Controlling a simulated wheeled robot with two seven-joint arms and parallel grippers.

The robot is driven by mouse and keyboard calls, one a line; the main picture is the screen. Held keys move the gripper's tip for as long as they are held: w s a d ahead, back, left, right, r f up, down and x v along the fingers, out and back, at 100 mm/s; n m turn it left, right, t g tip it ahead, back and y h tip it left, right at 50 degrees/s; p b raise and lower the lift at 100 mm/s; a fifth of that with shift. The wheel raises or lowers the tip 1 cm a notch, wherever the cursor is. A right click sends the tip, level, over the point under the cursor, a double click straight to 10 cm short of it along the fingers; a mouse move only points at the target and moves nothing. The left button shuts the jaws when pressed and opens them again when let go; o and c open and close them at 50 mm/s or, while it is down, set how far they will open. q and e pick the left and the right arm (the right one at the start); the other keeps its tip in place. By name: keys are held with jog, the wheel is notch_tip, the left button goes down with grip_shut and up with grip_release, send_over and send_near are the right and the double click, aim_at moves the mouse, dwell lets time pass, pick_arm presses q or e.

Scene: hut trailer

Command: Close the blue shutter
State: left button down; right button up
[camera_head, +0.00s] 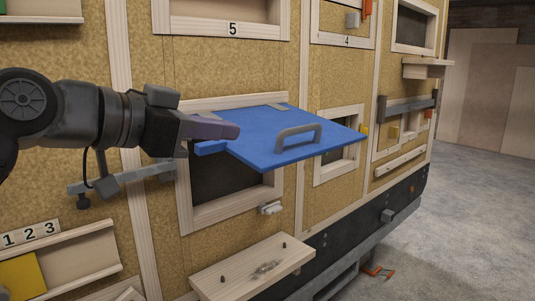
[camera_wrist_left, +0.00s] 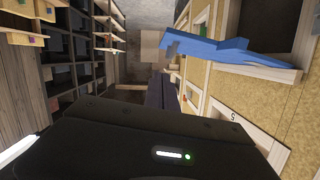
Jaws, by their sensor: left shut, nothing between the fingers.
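The blue shutter (camera_head: 285,135) is hinged along its top edge and stands raised, sticking out nearly level over a dark window opening (camera_head: 225,175) in a pale wood frame. A grey handle (camera_head: 298,137) is on its outer face. The shutter also shows edge-on in the left wrist view (camera_wrist_left: 225,52). My left gripper (camera_head: 225,130) is shut and empty at the shutter's left edge. It overlaps part of that edge in the head view; I cannot tell whether they touch. My right gripper is in neither view.
A small light catch (camera_head: 270,208) sits below the opening. A wooden shelf with pegs (camera_head: 252,268) juts out lower down. A grey bar (camera_head: 120,180) is mounted on the wall at left. Open floor (camera_head: 460,220) lies to the right.

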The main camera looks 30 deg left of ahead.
pick_arm(q)
jog(key=p, duration=0.3)
send_over(267, 167)
notch_tip(267, 167, down, 2)
notch_tip(267, 167, down, 4)
jog(key=shift+s+f+p, duration=0.1)
jog(key=shift+p, duration=0.2)
jog(key=shift+f, duration=0.15)
jog(key=shift+f, duration=0.1)
